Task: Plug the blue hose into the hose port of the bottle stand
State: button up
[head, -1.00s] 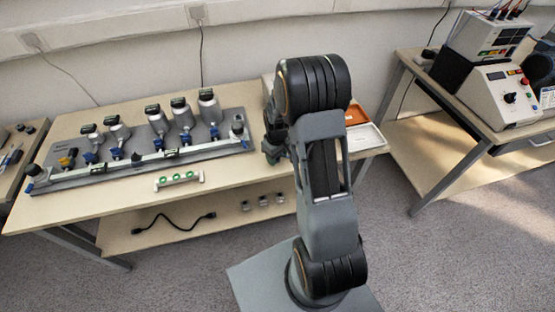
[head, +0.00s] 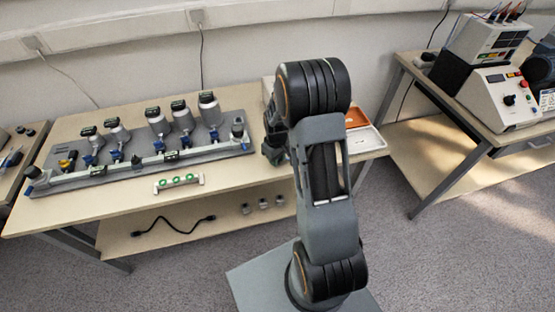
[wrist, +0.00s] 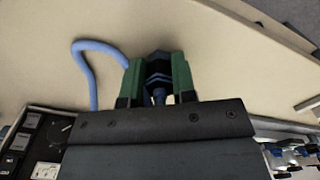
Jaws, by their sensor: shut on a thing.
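My gripper (wrist: 158,62), with green fingers, is shut on the dark blue end of the blue hose in the wrist view. The light blue hose (wrist: 88,75) loops out left of the fingers and runs down behind the gripper body. In the head view my gripper (head: 273,142) is above the right end of the table, partly hidden by my arm; the hose cannot be made out there. The bottle stand (head: 70,181) is a grey plate with several upside-down bottles and blue valves, left of my gripper and apart from it. I cannot tell which part is the hose port.
A small rack with green parts (head: 178,181) lies in front of the stand. Orange and white trays (head: 366,140) are at the table's right end. A panel with a dial (wrist: 45,145) shows in the wrist view. A second table with instruments (head: 497,98) stands right.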

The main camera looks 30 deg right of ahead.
jog(key=shift+r+p, duration=1.85)
jog(key=shift+r, duration=0.7)
notch_tip(320, 180, up, 4)
jog(key=p, duration=0.5)
send_over(239, 121)
jog(key=shift+w+a+r, duration=0.1)
jog(key=shift+w+r, duration=0.05)
jog(key=shift+w, duration=0.15)
jog(key=shift+f+b, duration=1.45)
jog(key=shift+f, duration=0.2)
jog(key=shift+s+f+b, duration=0.15)
jog(key=shift+f+b, duration=0.8)
jog(key=shift+b, duration=0.1)
dwell(0.7)
